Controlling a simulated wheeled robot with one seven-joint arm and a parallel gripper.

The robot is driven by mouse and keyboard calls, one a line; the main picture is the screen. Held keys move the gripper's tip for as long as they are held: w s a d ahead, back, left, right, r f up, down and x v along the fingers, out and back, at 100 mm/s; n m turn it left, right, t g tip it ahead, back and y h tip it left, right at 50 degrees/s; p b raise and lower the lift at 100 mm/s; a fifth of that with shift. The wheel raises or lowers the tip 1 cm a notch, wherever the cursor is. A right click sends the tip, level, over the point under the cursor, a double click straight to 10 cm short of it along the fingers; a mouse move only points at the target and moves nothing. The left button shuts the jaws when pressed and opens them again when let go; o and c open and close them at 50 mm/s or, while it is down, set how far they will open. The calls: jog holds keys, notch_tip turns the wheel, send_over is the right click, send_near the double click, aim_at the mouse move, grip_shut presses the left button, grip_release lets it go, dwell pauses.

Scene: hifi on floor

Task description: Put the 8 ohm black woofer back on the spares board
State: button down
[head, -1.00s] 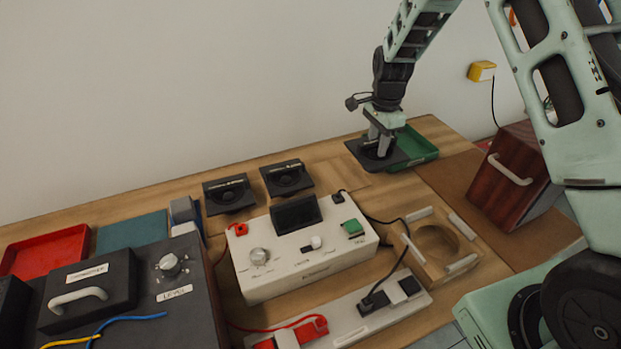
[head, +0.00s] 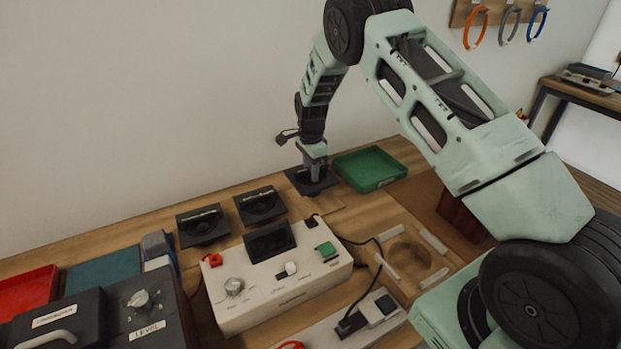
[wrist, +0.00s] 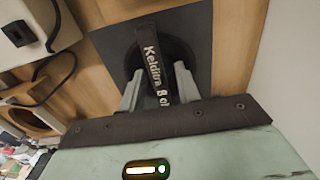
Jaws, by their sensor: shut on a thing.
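My gripper (head: 314,172) is shut on a black woofer (head: 297,182), a square black plate with a round cone and a bar across it. In the wrist view the bar of this woofer (wrist: 154,65) reads "Keldira 8 o…", the end cut off, and the grey fingers grip it from both sides. The woofer is level, over or on the wood at the back; I cannot tell if it touches. Two similar black woofers (head: 203,225) (head: 260,205) sit to its left in a row. I cannot make out a separate edge of the spares board.
A green tray (head: 370,170) is close on the right of the held woofer. A white amplifier box (head: 275,285) with a black cable stands in front. A wooden jig with a round hole (head: 410,258) is front right. The wall is close behind.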

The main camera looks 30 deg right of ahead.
jog(key=shift+f+p, duration=0.35)
jog(key=shift+f, duration=1.35)
jog(key=shift+f, duration=0.15)
